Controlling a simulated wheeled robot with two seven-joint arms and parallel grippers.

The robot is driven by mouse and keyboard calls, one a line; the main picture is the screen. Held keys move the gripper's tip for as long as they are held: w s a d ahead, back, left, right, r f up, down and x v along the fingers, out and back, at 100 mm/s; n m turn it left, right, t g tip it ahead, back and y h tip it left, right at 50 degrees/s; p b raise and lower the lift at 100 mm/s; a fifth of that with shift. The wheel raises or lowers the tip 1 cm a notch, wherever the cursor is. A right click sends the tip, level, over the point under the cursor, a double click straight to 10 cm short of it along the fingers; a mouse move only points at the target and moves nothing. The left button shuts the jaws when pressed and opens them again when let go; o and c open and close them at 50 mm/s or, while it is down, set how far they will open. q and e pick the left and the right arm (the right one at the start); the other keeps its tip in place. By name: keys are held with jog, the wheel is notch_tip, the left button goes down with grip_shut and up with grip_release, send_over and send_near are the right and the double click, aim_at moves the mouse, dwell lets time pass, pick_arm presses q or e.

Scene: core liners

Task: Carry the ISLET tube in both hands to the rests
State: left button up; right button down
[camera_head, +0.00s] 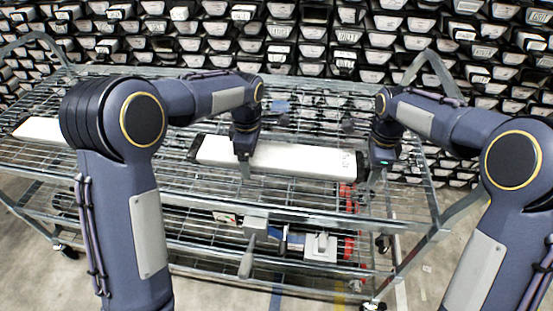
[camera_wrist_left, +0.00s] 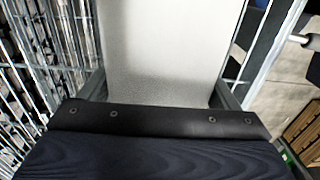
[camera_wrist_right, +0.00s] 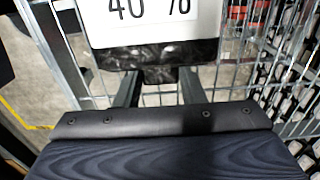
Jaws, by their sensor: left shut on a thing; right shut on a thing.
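A long white tube (camera_head: 300,160) with dark end caps lies level, left to right, over the wire top of the cart. My left gripper (camera_head: 245,172) is shut on it left of its middle; the left wrist view shows the white body (camera_wrist_left: 160,50) between the fingers. My right gripper (camera_head: 366,183) is shut at its right end; the right wrist view shows the fingers beside the black end cap (camera_wrist_right: 160,58), under a white label with partly cut-off characters. I cannot read a name on it. I cannot tell whether it touches the wires. The rests are not clearly identifiable.
The wire cart (camera_head: 140,178) has raised end handles left and right. Another white tube (camera_head: 42,129) lies at its far left. The lower shelf holds a grey-white device (camera_head: 320,245) and red items. A wall of stacked, labelled trays (camera_head: 340,40) stands close behind.

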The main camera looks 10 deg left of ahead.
pick_arm(q)
jog(key=shift+w+r, duration=0.1)
jog(key=shift+r, duration=0.05)
pick_arm(e)
jog(key=shift+w+r, duration=0.1)
jog(key=shift+r, duration=0.1)
dwell(0.5)
